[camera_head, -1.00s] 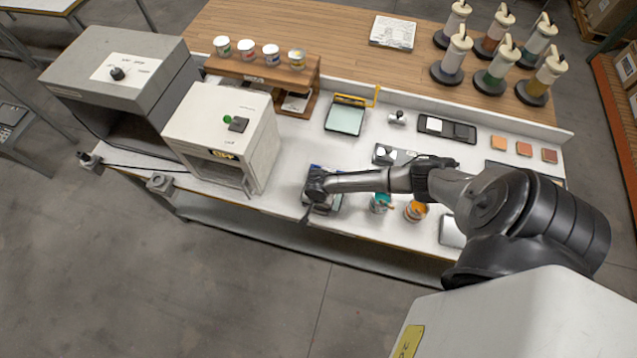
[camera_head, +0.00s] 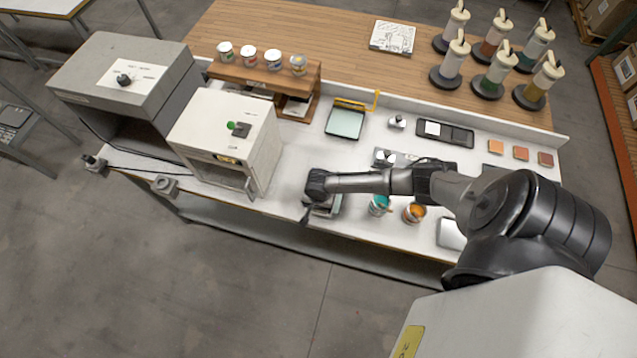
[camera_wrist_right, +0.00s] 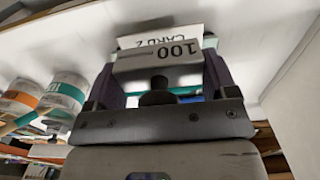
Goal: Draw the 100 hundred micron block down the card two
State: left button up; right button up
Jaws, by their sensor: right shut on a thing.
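The grey block marked 100 (camera_wrist_right: 160,62) sits between the fingers of my right gripper (camera_wrist_right: 158,72) in the wrist view, and the gripper is shut on it. The white card marked CARD 2 (camera_wrist_right: 160,37) shows just beyond the block, partly hidden by it; I cannot tell whether they touch. In the head view my right gripper (camera_head: 316,203) is low at the bench's front edge, and its wrist hides the block and most of the card's place. My left gripper is not in view.
A teal paint can (camera_head: 379,205) and an orange paint can (camera_head: 415,212) stand right of the gripper. A white cabinet (camera_head: 225,140) stands to its left. Bare white bench (camera_head: 292,165) lies between cabinet and wrist.

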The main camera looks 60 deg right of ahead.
jog(key=shift+r, duration=1.9)
